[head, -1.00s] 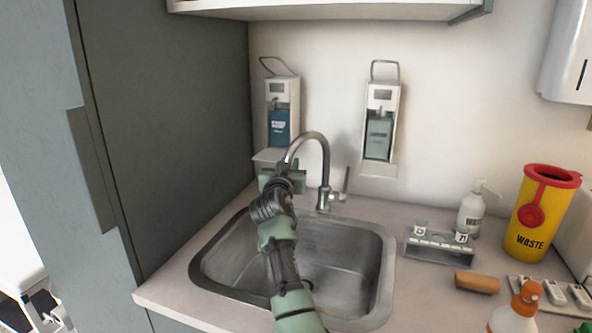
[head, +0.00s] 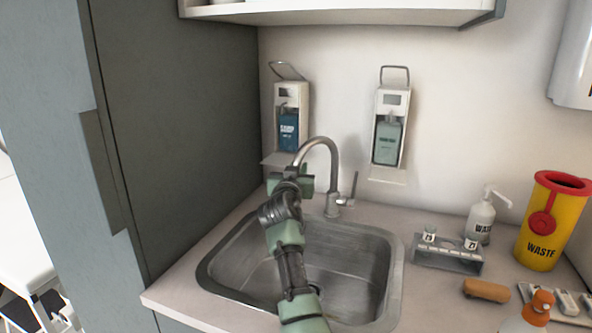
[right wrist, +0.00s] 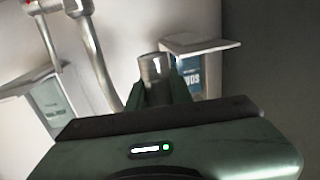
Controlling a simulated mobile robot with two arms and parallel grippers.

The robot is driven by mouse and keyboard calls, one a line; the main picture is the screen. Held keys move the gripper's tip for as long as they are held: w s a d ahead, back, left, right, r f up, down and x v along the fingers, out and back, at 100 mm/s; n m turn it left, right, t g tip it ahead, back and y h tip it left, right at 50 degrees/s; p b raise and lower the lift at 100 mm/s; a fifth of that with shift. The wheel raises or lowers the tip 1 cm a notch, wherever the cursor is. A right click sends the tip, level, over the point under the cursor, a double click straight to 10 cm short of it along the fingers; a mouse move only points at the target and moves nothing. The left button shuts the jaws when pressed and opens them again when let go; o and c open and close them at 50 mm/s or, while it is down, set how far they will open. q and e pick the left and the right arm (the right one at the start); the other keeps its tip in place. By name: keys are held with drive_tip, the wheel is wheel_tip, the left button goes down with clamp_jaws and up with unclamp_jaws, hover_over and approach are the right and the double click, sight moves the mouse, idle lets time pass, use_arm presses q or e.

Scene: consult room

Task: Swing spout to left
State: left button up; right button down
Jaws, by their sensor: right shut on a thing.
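The tap's curved metal spout (head: 322,141) rises from its base behind the sink (head: 391,290) and arches to the left, its outlet end over the back left part of the basin. The tap's lever (head: 353,187) stands up at the right of the base. My right gripper (head: 291,181) is shut on the outlet end of the spout; my own wrist hides part of the grip in the head view. In the right wrist view the spout's end (right wrist: 154,68) sits between the green fingers (right wrist: 172,88). My left gripper is not in view.
Two wall dispensers (head: 291,95) (head: 393,100) hang behind the tap. A tall grey panel (head: 180,130) closes off the left side. At right stand a rack (head: 447,262), a pump bottle (head: 480,218), a yellow waste bin (head: 547,225) and a brown block (head: 486,290).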

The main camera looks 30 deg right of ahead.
drive_tip(key=shift+s+d, duration=0.15)
drive_tip(key=shift+d, duration=0.25)
drive_tip(key=c, duration=1.6)
unclamp_jaws()
drive_tip(key=o, duration=0.3)
drive_tip(key=shift+d+f, duration=0.1)
drive_tip(key=shift+d, duration=0.05)
drive_tip(key=b+v, duration=0.1)
drive_tip(key=v, duration=0.7)
